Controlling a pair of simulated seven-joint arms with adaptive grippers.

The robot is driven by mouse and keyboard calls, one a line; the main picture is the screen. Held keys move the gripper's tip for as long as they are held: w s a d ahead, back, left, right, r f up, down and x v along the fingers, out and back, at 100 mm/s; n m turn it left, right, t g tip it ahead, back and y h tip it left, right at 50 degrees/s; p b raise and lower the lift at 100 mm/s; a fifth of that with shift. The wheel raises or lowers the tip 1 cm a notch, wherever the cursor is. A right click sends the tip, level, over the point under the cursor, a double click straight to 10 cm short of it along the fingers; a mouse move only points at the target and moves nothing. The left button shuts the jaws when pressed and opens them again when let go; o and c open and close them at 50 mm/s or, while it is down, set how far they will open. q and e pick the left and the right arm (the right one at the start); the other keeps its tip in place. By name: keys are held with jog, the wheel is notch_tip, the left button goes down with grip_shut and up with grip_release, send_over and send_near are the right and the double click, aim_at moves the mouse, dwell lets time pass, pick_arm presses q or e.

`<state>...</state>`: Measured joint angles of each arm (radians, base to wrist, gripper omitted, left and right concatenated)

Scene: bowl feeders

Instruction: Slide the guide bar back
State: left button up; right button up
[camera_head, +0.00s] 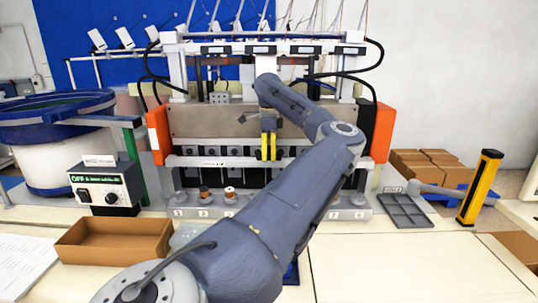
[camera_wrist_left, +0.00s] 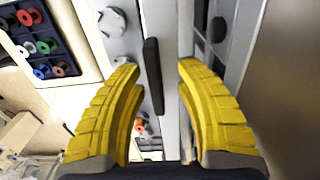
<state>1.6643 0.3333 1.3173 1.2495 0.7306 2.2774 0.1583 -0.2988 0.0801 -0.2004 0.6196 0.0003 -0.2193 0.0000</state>
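A pale guide bar (camera_head: 198,162) runs across the front of the machine, below a brown-grey panel. My left gripper (camera_head: 268,147) points down at the middle of this bar, with its two yellow fingers apart. In the left wrist view, the open fingers (camera_wrist_left: 161,66) stand on either side of a black upright piece (camera_wrist_left: 153,76), which looks like a handle on the pale metal strip. I see gaps between it and both fingers, a smaller one on the left. My arm hides part of the bar's right half. My right gripper is not in view.
Two small spools (camera_head: 229,194) stand on the numbered front plate. In the left wrist view, a dark tray (camera_wrist_left: 62,39) holds several coloured spools. A cardboard box (camera_head: 115,240), a control unit (camera_head: 104,187), a grey tray (camera_head: 405,211) and a yellow post (camera_head: 479,188) stand around. The right table front is clear.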

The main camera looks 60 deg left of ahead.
pick_arm(q)
notch_tip(320, 180, up, 12)
dwell(0.6)
jog(key=shift+f, duration=0.1)
dwell(0.4)
